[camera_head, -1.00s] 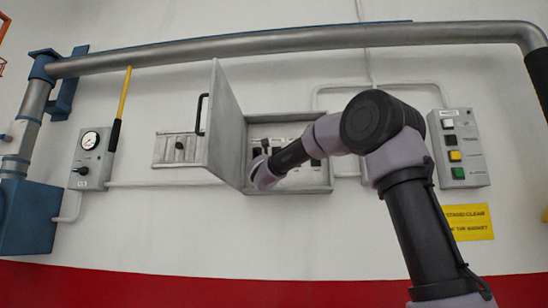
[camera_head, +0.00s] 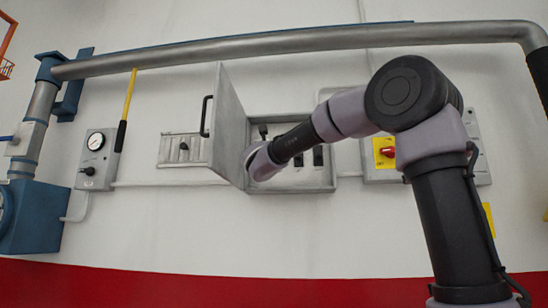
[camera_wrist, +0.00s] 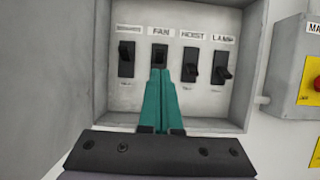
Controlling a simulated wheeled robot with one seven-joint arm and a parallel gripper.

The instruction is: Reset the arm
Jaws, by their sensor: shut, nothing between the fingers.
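My gripper (camera_wrist: 160,78) shows in the wrist view with its two green fingers together and nothing between them. Its tips are in front of the switch labelled FAN (camera_wrist: 159,56), inside an open grey switch box (camera_wrist: 103,60). Whether the tips touch that switch I cannot tell. In the head view my arm reaches from the right to the switch box (camera_head: 333,160), and my wrist hides the gripper there.
The box's open door (camera_head: 228,125) stands out left of my wrist. Switches labelled HOIST (camera_wrist: 190,63) and LAMP (camera_wrist: 221,66) sit to the right. A yellow panel with a red knob (camera_head: 388,152) is right of the box. A pipe (camera_head: 300,42) runs above.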

